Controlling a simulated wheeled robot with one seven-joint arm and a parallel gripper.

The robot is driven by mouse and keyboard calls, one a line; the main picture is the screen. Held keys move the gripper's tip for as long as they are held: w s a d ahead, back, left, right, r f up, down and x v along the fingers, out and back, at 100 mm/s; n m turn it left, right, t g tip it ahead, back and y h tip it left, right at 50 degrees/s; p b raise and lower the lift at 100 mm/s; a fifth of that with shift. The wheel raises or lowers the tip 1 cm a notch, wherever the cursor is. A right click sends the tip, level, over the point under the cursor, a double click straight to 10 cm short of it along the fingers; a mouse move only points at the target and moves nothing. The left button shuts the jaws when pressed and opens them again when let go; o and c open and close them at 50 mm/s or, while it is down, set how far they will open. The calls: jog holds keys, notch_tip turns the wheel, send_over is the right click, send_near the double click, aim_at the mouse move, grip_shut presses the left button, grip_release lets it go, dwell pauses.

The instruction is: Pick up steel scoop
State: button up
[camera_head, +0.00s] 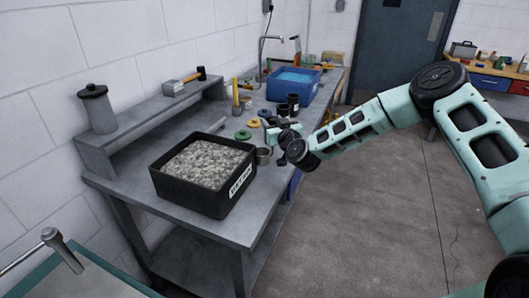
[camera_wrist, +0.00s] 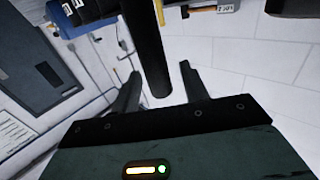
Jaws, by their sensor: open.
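A small round grey metal vessel (camera_head: 263,155), which looks like the steel scoop's bowl, sits on the bench beside the black bin's right corner. My gripper (camera_head: 275,136) is just behind and above it in the head view, at the bench's right edge. In the wrist view my gripper (camera_wrist: 160,72) is open, with its two fingers apart. A dark round bar (camera_wrist: 148,40) runs down between the fingers, with a gap visible on each side. It may be the scoop's handle; its far end is out of frame.
A black bin (camera_head: 173,192) of grey gravel stands on the bench's near end. A raised shelf (camera_head: 150,112) runs along the wall. The floor at right is clear.

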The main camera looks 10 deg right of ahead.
jog(key=c, duration=0.9)
jog(key=shift+r, duration=0.15)
